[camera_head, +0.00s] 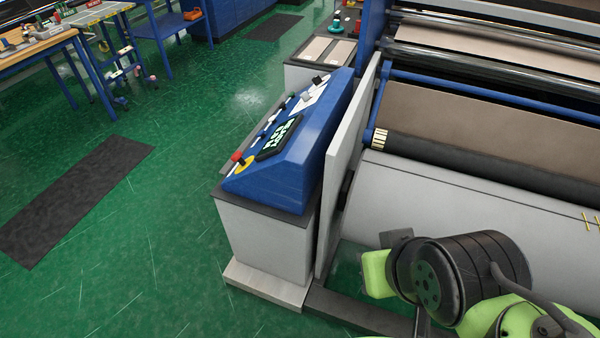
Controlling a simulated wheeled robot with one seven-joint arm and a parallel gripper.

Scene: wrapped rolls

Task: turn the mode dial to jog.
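The blue control console (288,165) stands on a grey cabinet at the left end of the roller machine. Its sloped top faces left and is seen at a steep angle. A grey knob (306,96) and a dark knob (317,80) sit on a pale plate towards its far end. I cannot tell which is the mode dial, nor read any setting. A red button on a yellow base (240,158) and a dark display (279,138) sit at the near end. My green and black arm shows at the lower right, apart from the console; my gripper is not visible.
A pale upright panel (345,165) stands between the console and the machine's rollers (480,165). Open green floor (140,235) with a dark mat (75,198) lies left of the console. A wooden-topped workbench (38,45) is at the upper left.

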